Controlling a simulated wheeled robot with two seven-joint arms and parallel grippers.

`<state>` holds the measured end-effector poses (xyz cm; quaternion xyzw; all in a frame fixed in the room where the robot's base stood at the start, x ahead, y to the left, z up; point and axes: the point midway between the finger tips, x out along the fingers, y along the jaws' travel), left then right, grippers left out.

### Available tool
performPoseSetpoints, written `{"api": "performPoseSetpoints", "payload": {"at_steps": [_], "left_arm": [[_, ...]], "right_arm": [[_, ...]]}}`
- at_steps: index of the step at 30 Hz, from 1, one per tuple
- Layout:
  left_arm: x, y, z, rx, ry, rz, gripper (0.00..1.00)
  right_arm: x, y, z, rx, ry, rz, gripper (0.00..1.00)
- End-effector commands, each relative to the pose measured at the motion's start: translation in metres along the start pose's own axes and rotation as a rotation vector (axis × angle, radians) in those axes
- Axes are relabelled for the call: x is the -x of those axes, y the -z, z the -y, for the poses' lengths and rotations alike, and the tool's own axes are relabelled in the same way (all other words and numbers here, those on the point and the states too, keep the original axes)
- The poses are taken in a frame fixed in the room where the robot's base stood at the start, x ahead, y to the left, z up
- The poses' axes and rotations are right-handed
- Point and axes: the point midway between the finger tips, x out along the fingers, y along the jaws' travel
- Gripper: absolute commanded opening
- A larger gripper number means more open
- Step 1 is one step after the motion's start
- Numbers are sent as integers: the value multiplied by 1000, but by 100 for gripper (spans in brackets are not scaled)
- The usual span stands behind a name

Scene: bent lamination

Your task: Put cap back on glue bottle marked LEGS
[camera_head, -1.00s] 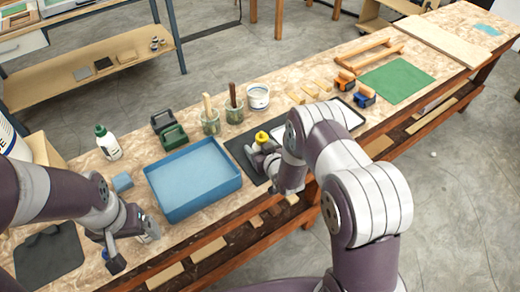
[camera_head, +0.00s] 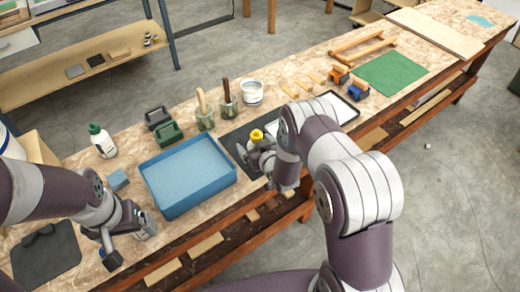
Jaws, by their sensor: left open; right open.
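A white bottle with a green top (camera_head: 103,141) stands upright at the back left of the bench; its marking is too small to read. A yellow-topped object (camera_head: 257,135) is right by my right gripper (camera_head: 254,153), over the dark mat; the gripper and arm hide its lower part. My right gripper is open; I cannot tell whether it touches the yellow object. My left gripper (camera_head: 129,243) is open and low near the bench's front edge, in front of the blue tray. I cannot make out a loose cap on the bench, nor the word LEGS.
A blue tray (camera_head: 188,173) lies between my grippers. Green (camera_head: 169,132) and dark (camera_head: 158,118) holders, brush jars (camera_head: 205,118) and a white tub (camera_head: 252,92) line the back. A small pale object (camera_head: 428,146) lies on the floor at right.

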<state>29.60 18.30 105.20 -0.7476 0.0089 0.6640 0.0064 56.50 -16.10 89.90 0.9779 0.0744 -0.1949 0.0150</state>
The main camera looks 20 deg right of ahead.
Motion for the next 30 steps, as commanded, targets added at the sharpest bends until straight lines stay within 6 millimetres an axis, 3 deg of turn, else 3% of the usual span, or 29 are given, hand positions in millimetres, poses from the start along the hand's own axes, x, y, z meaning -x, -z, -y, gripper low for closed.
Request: {"api": "performPoseSetpoints", "payload": {"at_steps": [15, 21, 30], "left_arm": [[-4, -1, 0, 0, 0, 1, 92], [-4, -1, 0, 0, 0, 0, 92], [-4, -1, 0, 0, 0, 0, 92]], "right_arm": [[103, -1, -1, -1, -1, 2, 92], [117, 0, 0, 0, 0, 0, 92], [118, -1, 0, 0, 0, 1, 92]]}}
